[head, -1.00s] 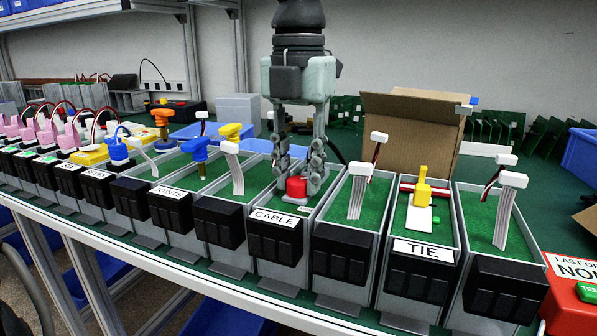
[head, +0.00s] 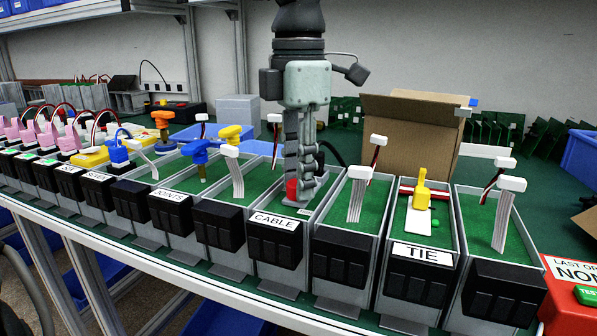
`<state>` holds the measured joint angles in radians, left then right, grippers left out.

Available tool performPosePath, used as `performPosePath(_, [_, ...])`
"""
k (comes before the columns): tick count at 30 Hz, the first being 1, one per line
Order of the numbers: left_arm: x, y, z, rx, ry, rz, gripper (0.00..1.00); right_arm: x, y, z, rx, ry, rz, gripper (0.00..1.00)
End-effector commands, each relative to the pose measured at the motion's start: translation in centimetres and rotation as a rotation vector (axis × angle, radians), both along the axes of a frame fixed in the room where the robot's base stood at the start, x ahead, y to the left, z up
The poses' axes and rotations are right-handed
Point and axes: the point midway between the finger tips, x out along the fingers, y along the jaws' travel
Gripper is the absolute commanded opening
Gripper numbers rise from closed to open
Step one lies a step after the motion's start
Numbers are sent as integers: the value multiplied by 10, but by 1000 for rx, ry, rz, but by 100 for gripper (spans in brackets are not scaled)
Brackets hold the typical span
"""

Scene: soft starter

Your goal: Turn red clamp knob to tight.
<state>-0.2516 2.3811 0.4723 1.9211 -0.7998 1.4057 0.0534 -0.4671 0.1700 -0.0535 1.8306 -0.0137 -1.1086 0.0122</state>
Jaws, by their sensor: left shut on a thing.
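The red clamp knob (head: 292,189) sits on the green floor of the bin labelled CABLE (head: 276,220). My left gripper (head: 299,194) points straight down into this bin from above, with its fingers around the knob and shut on it. The fingers hide most of the knob, and only a red part shows at the left. Which way the knob is turned cannot be told. My right gripper is not in view.
A bin labelled TIE (head: 421,252) with a yellow clamp (head: 421,190) stands to the right. White connectors on ribbon cables (head: 357,172) rise from neighbouring bins. A cardboard box (head: 411,135) stands behind. Blue and yellow knobs (head: 194,150) stand to the left.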

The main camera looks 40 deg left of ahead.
Motion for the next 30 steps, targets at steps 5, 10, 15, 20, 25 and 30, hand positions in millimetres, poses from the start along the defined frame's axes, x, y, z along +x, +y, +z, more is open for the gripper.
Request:
performPosePath(5, [-1,0,0,1,3,-28,0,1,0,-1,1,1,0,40])
performPosePath(10, [-1,0,-1,1,3,-35,0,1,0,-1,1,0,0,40])
performPosePath(15, [-1,0,-1,2,3,-34,0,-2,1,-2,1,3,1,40])
performPosePath(20, [-1,0,-1,2,3,-34,38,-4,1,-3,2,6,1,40])
performPosePath(25, [0,0,0,1,2,-33,49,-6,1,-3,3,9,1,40])
performPosePath(30, [0,0,0,1,1,-32,49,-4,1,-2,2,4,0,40])
